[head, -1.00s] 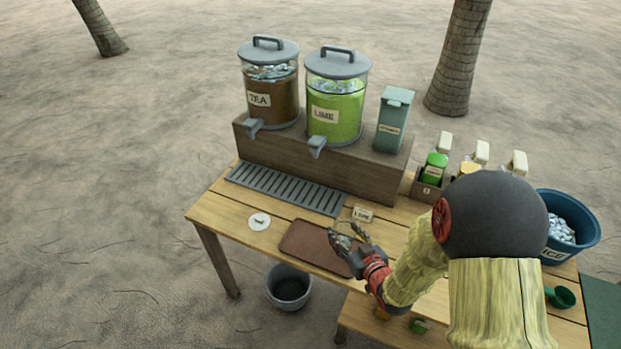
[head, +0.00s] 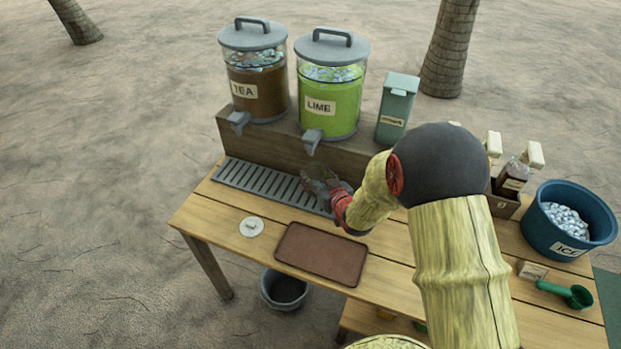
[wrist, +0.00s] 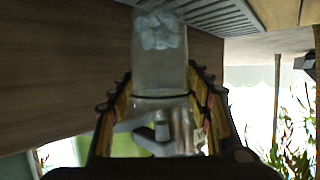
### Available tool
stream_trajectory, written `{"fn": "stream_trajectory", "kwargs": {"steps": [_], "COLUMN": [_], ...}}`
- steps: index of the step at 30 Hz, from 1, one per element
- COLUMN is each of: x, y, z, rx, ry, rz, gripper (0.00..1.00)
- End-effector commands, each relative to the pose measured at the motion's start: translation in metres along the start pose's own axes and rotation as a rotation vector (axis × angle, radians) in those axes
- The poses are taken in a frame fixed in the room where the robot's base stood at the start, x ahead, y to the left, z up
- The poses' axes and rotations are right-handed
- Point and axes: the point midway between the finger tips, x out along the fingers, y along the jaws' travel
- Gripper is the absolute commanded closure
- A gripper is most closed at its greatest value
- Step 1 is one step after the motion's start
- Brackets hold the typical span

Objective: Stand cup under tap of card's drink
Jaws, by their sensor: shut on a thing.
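My gripper (head: 326,192) is shut on a clear cup (head: 316,174), below the lime tap (head: 312,140) and over the right end of the slotted drip grille (head: 262,185). In the wrist view, which looks upside down, the cup (wrist: 160,75) sits between both fingers with ice at its base end. I cannot tell whether its base touches the grille. The green LIME dispenser (head: 332,105) stands right of the brown TEA dispenser (head: 258,90), whose tap (head: 239,121) is clear. The card is not visible now; it read LIME earlier.
A brown mat (head: 320,254) and a white disc (head: 251,227) lie on the table front. A teal box (head: 397,105) stands right of the dispensers. A blue ICE tub (head: 570,218) and green scoop (head: 568,293) are at right. A grey bucket (head: 284,289) is below.

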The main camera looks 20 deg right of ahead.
Motion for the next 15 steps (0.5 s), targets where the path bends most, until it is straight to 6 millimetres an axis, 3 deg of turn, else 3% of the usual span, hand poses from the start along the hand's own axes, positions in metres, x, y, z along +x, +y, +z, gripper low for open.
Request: {"fn": "stream_trajectory", "kwargs": {"steps": [3,9,15], "x": [0.024,0.04,0.047], "y": [0.0,0.0,0.0], "z": [-0.007,-0.014,0.005], "rx": [0.0,0.0,0.001], "ry": [0.001,0.0,-0.002], "rz": [0.0,0.001,0.0], "gripper": [0.78,0.78,0.78]}}
